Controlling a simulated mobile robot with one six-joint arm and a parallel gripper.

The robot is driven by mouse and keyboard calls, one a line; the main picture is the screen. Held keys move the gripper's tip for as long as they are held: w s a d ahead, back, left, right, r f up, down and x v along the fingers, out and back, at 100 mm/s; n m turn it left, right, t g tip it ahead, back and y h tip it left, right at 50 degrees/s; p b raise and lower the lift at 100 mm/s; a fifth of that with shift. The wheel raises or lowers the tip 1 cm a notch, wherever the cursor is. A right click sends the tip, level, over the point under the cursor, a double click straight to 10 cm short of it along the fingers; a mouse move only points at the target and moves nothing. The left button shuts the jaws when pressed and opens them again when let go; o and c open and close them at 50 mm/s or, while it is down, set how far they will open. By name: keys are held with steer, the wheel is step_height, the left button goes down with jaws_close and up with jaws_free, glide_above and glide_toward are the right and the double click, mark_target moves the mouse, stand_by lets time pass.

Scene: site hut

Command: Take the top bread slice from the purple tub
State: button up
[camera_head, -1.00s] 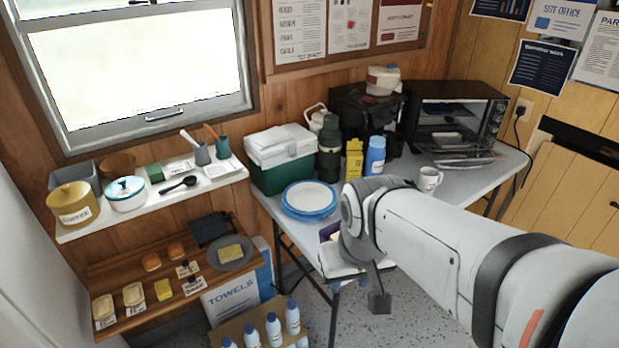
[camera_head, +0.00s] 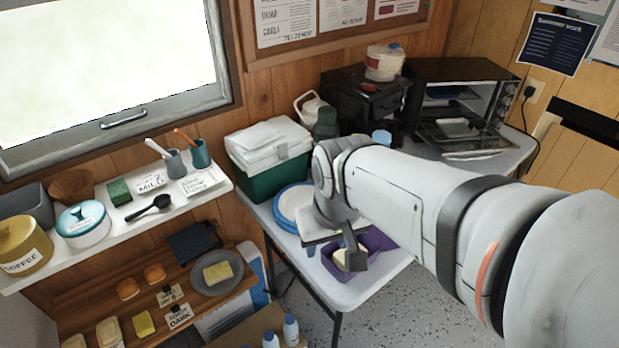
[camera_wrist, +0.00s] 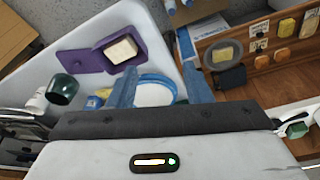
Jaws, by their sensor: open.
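The purple tub (camera_head: 378,241) stands on the white table near its front edge, partly hidden behind my gripper. The wrist view shows the purple tub (camera_wrist: 104,56) at upper left, with pale bread (camera_wrist: 122,50) inside. How many slices are stacked cannot be told. The pale bread (camera_head: 341,261) also shows in the head view, low in the tub beside a finger. My gripper (camera_wrist: 159,68) is open and empty, its two fingers spread wide. In the wrist view the tub lies beyond the left fingertip, not between the fingers. Contact cannot be told.
Blue-rimmed plates (camera_head: 290,205) lie left of my gripper, near a green and white cooler (camera_head: 268,158). A toaster oven (camera_head: 460,105) stands at the back right. A flat purple piece (camera_wrist: 78,63) lies beside the tub. The wooden shelf (camera_head: 215,299) holds a grey plate with a yellow slice.

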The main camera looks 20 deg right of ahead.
steer(key=o, duration=0.6)
steer(key=shift+n+g, duration=0.7)
steer(key=shift+n, duration=0.2)
steer(key=w+d+f, duration=0.1)
steer(key=w+f, duration=0.1)
steer(key=w+d+f+b, duration=0.1)
steer(key=w+d+f, duration=0.1)
steer(key=w+d+f+b, duration=0.1)
steer(key=w+f, duration=0.1)
steer(key=shift+w+d+f, duration=0.15)
steer(key=shift+w+d, duration=0.15)
steer(key=shift+o, duration=1.2)
steer(key=w+d+f, duration=0.1)
steer(key=d+f, duration=0.1)
steer(key=f, duration=0.1)
steer(key=w+d+f+n+b, duration=0.1)
steer(key=w+d+f, duration=0.1)
steer(key=w+d+f+n+g, duration=0.1)
steer(key=w+d+f, duration=0.1)
steer(key=d+f, duration=0.1)
steer(key=shift+f+b, duration=0.35)
steer(key=shift+b, duration=0.05)
steer(key=shift+d+f, duration=0.1)
steer(key=shift+f, duration=0.25)
steer(key=shift+n, duration=0.3)
step_height(320, 180, down, 7)
steer(key=shift+d+f+b, duration=0.15)
steer(key=shift+f+b, duration=0.05)
steer(key=shift+b, duration=0.1)
